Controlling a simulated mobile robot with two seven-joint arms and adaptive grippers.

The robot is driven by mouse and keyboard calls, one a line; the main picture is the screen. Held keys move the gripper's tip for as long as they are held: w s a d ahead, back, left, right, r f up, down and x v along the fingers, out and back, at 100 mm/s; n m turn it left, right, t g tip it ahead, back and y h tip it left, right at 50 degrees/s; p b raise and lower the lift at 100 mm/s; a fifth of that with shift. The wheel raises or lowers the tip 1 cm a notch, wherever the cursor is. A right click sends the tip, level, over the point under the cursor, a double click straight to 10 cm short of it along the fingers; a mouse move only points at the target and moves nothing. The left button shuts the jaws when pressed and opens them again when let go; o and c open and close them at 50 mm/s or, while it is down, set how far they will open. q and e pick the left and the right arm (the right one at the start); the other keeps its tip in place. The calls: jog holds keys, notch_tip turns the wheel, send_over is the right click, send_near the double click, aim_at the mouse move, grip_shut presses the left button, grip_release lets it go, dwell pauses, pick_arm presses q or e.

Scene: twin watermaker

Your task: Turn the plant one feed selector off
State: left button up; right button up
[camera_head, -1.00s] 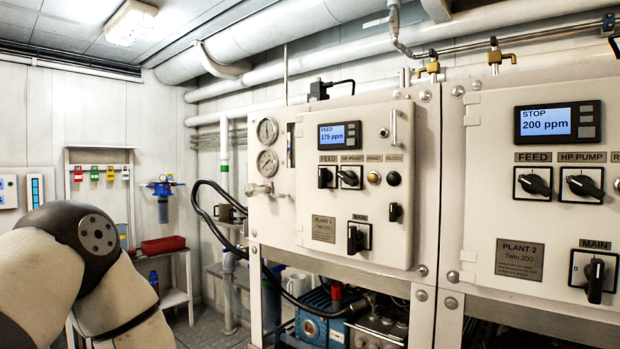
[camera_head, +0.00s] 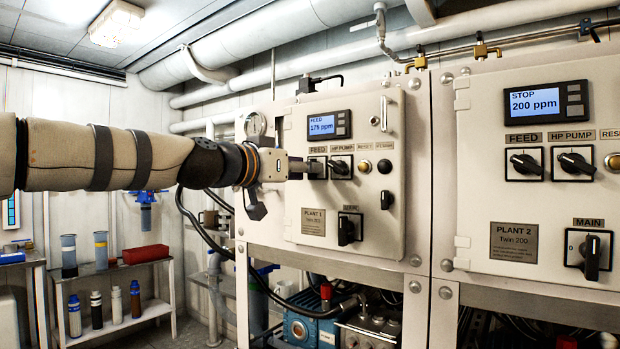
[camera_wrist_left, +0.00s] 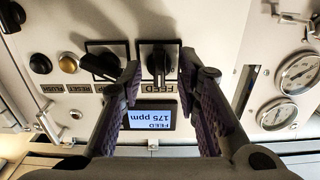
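The plant one feed selector is a black knob on a square plate under the FEED label. It shows in the head view (camera_head: 318,168) and the left wrist view (camera_wrist_left: 157,64), where its handle stands vertical in line with the label. My left gripper (camera_head: 300,168) reaches it from the left. In the wrist view my left gripper (camera_wrist_left: 158,78) is open, with one finger on each side of the knob and visible gaps; I see no clear contact. The plant one display (camera_head: 329,125) reads FEED, 175 ppm. My right gripper is not in view.
The HP pump selector (camera_wrist_left: 103,62) sits close beside the feed selector, near one finger. Gauges (camera_wrist_left: 298,73) and a main switch (camera_head: 349,228) are on the same panel. The plant two panel (camera_head: 545,200) stands to the right, its display reading STOP, 200 ppm.

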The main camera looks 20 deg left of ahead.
pick_arm(q)
jog(key=shift+w+d+r, duration=0.3)
jog(key=shift+w+r, duration=0.1)
jog(key=shift+w, duration=0.25)
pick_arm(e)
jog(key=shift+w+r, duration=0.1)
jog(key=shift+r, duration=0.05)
pick_arm(q)
grip_shut()
